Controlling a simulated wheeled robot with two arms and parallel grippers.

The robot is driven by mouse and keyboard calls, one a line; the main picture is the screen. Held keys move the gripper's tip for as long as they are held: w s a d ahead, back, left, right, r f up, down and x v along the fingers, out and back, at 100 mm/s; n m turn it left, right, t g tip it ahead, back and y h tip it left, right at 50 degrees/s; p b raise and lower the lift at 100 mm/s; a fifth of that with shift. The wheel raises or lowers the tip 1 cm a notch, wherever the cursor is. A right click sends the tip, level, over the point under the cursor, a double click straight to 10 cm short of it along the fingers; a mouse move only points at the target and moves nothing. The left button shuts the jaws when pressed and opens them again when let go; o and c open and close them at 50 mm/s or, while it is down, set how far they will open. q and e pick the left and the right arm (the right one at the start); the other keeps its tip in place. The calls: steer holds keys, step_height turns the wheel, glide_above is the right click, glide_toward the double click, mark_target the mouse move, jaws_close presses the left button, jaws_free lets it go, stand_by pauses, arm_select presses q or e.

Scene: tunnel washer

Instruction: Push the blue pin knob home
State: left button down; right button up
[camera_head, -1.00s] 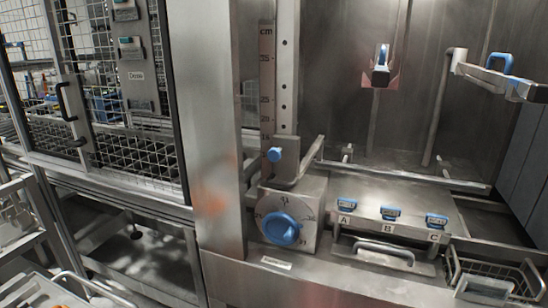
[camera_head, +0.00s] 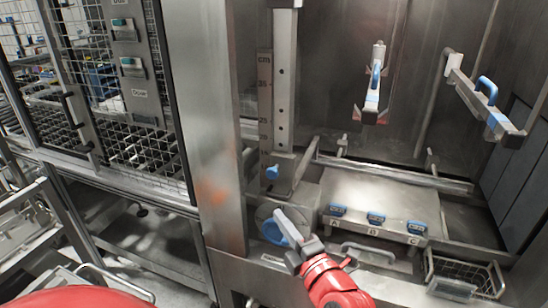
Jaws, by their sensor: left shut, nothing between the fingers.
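The blue pin knob (camera_head: 272,172) sticks out of the metal bracket at the foot of the upright scale (camera_head: 265,100). Whether it is fully in cannot be told from this angle. My left gripper (camera_head: 293,247) reaches up from the bottom on its red arm. It is shut and empty, below the pin knob and apart from it. The gripper is in front of the lower part of the large blue dial knob (camera_head: 275,231), hiding some of it; whether they touch is unclear. My right gripper is not in view.
Right of the dial stands a metal block with blue-handled parts marked A, B (camera_head: 376,217) and C. A wire basket (camera_head: 463,272) is at lower right. Blue-handled hardware (camera_head: 374,85) hangs behind. A steel post (camera_head: 205,130) stands left of the scale.

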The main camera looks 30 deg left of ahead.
arm_select(q)
steer(key=p, duration=0.4)
glide_toward(267, 174)
steer(key=s+a, duration=0.1)
steer(key=a, duration=0.3)
steer(key=shift+w+a+t+h+p, duration=0.2)
steer(key=shift+w+a+p, duration=0.1)
steer(key=shift+w, duration=0.65)
steer(key=shift+w+a+t+h+p, duration=0.15)
steer(key=shift+w+a+h, duration=0.1)
steer(key=shift+w, duration=0.7)
steer(key=shift+r, duration=0.1)
